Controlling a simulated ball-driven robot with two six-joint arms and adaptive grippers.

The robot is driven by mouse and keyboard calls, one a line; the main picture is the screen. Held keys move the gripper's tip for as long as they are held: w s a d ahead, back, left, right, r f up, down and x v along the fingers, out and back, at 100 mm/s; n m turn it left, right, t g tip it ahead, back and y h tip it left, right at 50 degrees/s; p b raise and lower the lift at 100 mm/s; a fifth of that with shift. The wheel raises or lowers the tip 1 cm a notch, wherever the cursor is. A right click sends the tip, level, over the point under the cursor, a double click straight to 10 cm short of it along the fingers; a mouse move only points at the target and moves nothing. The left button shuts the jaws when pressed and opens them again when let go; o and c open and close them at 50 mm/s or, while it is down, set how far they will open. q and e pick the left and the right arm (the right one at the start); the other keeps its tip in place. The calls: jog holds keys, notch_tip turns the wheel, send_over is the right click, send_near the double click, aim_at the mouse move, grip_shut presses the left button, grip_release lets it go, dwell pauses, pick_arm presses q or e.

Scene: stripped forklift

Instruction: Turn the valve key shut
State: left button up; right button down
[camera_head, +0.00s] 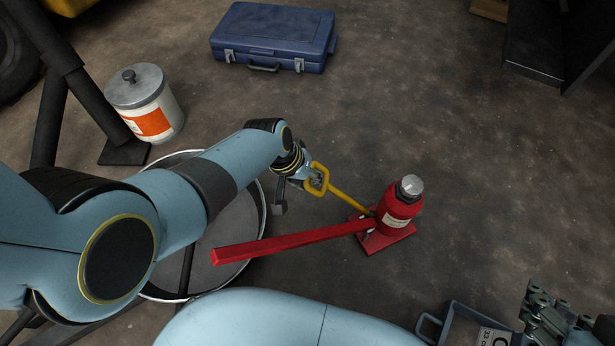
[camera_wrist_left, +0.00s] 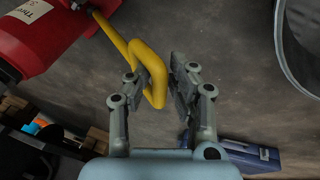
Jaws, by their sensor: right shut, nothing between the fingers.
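The yellow valve key (camera_head: 342,194) has a loop handle and a rod that runs to the base of a red bottle jack (camera_head: 398,208). My left gripper (camera_head: 312,181) is at the loop, partly hidden by its own wrist. In the left wrist view, a bar of the valve key's loop (camera_wrist_left: 154,72) lies between the parted fingers of the left gripper (camera_wrist_left: 163,82). I cannot tell whether both fingers press on it. My right gripper (camera_head: 548,312) is at the lower right corner, shut and empty, apart from the jack.
The jack's long red lever (camera_head: 290,243) sticks out left over a round metal pan (camera_head: 252,225). A blue toolbox (camera_head: 273,35) and a lidded can (camera_head: 146,100) stand farther back. A small grey tray (camera_head: 458,322) is near my right gripper. The floor right of the jack is clear.

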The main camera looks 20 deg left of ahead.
pick_arm(q)
jog(key=shift+o, duration=1.4)
jog(key=shift+s, duration=0.1)
jog(key=v, duration=1.2)
